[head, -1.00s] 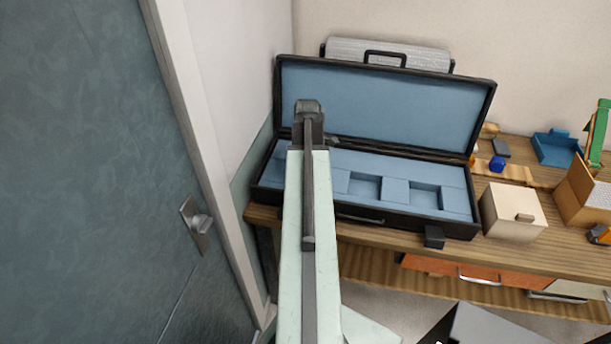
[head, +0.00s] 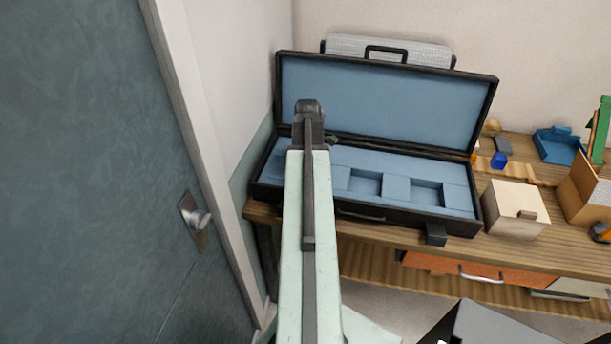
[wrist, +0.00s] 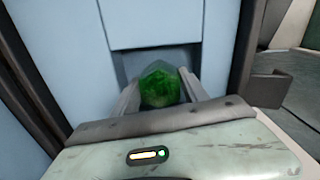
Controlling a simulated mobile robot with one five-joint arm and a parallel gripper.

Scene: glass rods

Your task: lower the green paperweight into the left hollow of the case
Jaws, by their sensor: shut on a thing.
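The green paperweight (wrist: 160,88) is a rounded, glassy, faceted-looking lump. It sits between the two fingers of my gripper (wrist: 160,92), which is shut on it. Behind it in the wrist view is a shaded recess (wrist: 190,56) in the blue lining; I cannot tell how deep the paperweight is in it. In the head view the open black case (head: 350,213) with blue lining stands on the bench. Two square hollows show, one in the middle (head: 365,184) and one at right (head: 428,194). My arm covers the case's left part, and the paperweight is hidden there.
The raised lid (head: 400,105) stands behind the case. A cream box (head: 514,210) stands right of the case on the wooden bench (head: 470,258). A blue tray (head: 558,147) and a small blue object (head: 499,161) lie farther back. A door (head: 80,180) is at left.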

